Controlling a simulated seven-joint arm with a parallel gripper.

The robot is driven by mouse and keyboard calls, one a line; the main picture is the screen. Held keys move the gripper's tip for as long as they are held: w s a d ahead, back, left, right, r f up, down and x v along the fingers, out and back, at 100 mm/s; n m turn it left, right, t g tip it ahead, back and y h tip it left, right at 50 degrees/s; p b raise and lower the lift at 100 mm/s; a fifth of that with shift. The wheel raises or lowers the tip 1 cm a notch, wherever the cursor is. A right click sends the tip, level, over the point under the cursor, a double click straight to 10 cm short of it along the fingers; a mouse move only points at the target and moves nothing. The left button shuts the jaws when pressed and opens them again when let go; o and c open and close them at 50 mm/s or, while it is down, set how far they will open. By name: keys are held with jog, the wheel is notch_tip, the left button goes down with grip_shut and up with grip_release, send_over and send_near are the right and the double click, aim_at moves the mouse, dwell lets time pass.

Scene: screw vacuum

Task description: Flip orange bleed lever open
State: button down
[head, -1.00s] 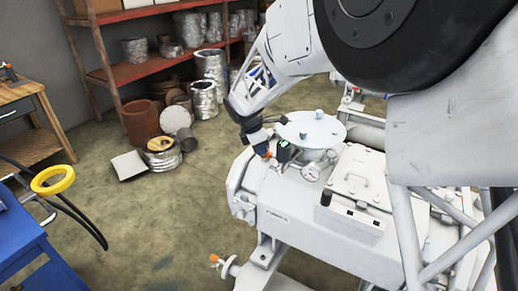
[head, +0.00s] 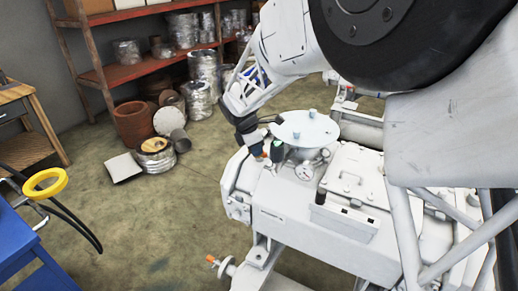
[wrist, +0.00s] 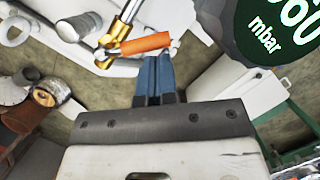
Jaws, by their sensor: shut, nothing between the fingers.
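The orange bleed lever (wrist: 147,43) is in the wrist view, sitting crosswise at the end of a brass fitting (wrist: 120,28). My gripper (wrist: 154,62) has its two blue fingers together, with nothing between them. The fingertips are right at the lever's lower edge in that view; I cannot tell whether they touch it. In the head view the orange lever (head: 264,155) is a small spot on the left end of the white machine (head: 300,220), just below my gripper (head: 258,150), which partly hides it.
A green display reading in mbar (wrist: 270,28) is close by in the wrist view. Another orange-handled valve (head: 212,261) sticks out low at the front.

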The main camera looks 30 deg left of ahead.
jog(key=s+a+v, duration=0.1)
jog(key=s+v, duration=0.1)
jog(key=v, duration=0.9)
jog(key=shift+s, duration=0.15)
jog(key=shift+f, duration=0.1)
jog(key=shift+n+t+h, duration=0.4)
jog(key=shift+t, duration=0.4)
jog(key=shift+s+a+f, duration=0.45)
jog(key=shift+a+f, duration=0.2)
jog(key=shift+s+a+f, duration=0.4)
jog(key=shift+a+f, duration=0.25)
